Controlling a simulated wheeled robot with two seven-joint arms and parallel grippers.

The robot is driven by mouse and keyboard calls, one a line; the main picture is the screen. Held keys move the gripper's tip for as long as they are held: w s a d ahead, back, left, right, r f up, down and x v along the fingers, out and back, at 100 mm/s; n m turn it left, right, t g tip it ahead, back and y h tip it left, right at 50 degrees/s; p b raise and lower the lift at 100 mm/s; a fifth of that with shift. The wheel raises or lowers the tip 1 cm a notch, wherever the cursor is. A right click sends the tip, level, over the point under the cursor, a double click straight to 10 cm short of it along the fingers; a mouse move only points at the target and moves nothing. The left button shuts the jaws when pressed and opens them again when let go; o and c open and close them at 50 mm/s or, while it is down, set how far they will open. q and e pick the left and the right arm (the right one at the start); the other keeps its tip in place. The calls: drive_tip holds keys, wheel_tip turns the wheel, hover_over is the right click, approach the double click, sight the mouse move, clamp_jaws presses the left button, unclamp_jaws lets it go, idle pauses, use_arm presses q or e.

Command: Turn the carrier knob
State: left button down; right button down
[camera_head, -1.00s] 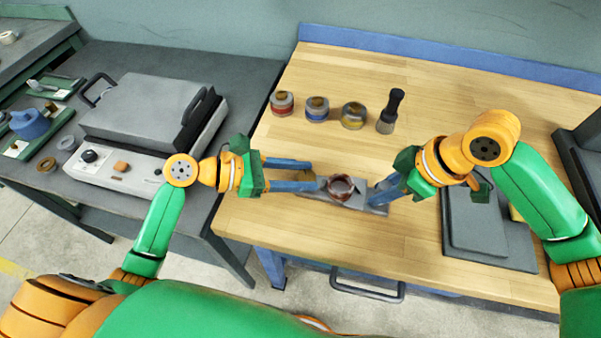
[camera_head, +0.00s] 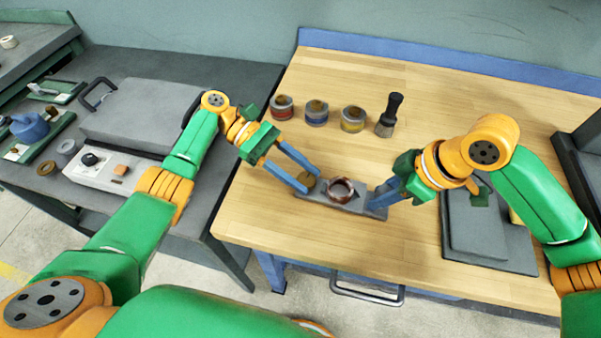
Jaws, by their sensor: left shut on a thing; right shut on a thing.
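The grey carrier (camera_head: 355,204) lies on the wooden table near its front edge, with a reddish-brown ring (camera_head: 331,192) on its middle. A round brown knob (camera_head: 308,182) sits at its left end. My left gripper (camera_head: 311,181) is shut on this knob, a blue finger on either side, reaching in from the upper left. My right gripper (camera_head: 381,195) is shut on the carrier's right end. Its fingers partly hide that end.
Three round pots, red (camera_head: 282,107), blue (camera_head: 317,112) and yellow (camera_head: 353,119), stand behind the carrier beside a dark-handled tool (camera_head: 389,114). A grey plate (camera_head: 474,240) lies at right. A grey machine (camera_head: 135,112) stands on the left bench. Table between pots and carrier is clear.

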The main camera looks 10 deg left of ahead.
sight(302, 177)
use_arm(q)
drive_tip(key=shift+s+f+m+g, duration=0.1)
drive_tip(key=shift+m+g, duration=0.2)
drive_tip(key=shift+g, duration=0.2)
drive_tip(key=shift+c, duration=1.8)
unclamp_jaws()
wheel_tip(302, 177, up, 10)
drive_tip(key=shift+d, duration=0.1)
